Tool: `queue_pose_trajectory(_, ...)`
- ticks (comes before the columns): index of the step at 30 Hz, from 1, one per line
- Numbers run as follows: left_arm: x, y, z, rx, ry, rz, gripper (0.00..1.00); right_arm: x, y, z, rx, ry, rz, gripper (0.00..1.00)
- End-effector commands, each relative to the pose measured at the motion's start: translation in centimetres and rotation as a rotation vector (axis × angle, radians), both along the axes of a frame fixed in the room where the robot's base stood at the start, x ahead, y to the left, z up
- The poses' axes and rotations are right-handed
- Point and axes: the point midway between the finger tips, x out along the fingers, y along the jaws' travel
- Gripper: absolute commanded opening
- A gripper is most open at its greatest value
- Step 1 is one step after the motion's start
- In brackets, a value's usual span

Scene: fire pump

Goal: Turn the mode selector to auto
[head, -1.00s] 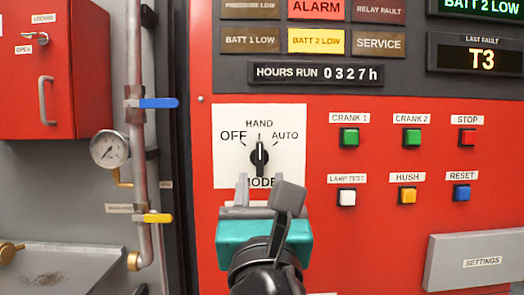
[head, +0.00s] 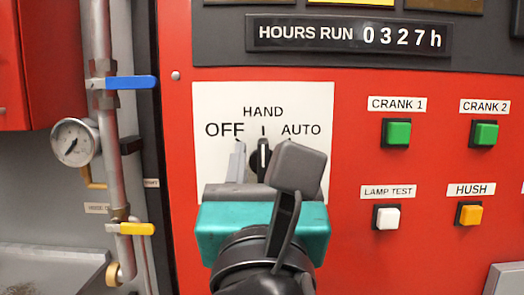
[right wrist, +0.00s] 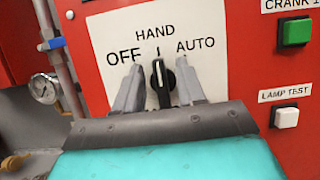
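The mode selector (head: 263,157) is a black knob on a white plate (head: 217,104) marked OFF, HAND and AUTO. Its white line points up at HAND. My right gripper (head: 261,150) is in front of the plate, its fingers pointing at the panel. In the right wrist view, the open fingers of the gripper (right wrist: 159,66) stand on either side of the knob (right wrist: 162,84), with a gap visible on each side. In the head view the right finger is mostly hidden behind my dark arm part. My left gripper is out of view.
CRANK 1 (head: 396,133), CRANK 2 (head: 484,133), LAMP TEST (head: 387,217) and HUSH (head: 469,215) buttons lie right of the plate. Pipework with a blue lever (head: 130,82), a yellow lever (head: 137,229) and a gauge (head: 75,142) stands at left.

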Motion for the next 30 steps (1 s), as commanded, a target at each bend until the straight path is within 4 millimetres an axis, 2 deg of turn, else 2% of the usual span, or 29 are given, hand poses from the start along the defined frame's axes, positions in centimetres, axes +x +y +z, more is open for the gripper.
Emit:
queue_pose_trajectory(13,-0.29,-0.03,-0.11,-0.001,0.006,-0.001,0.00,-0.42,-0.03,0.18,0.000,0.000,-0.001,0.39)
queue_pose_trajectory(25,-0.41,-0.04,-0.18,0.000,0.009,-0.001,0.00,-0.39,-0.03,0.16,0.000,0.000,-0.001,0.01)
queue_pose_trajectory(30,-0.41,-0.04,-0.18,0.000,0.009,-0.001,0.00,-0.38,-0.03,0.14,0.006,0.001,-0.001,0.00)
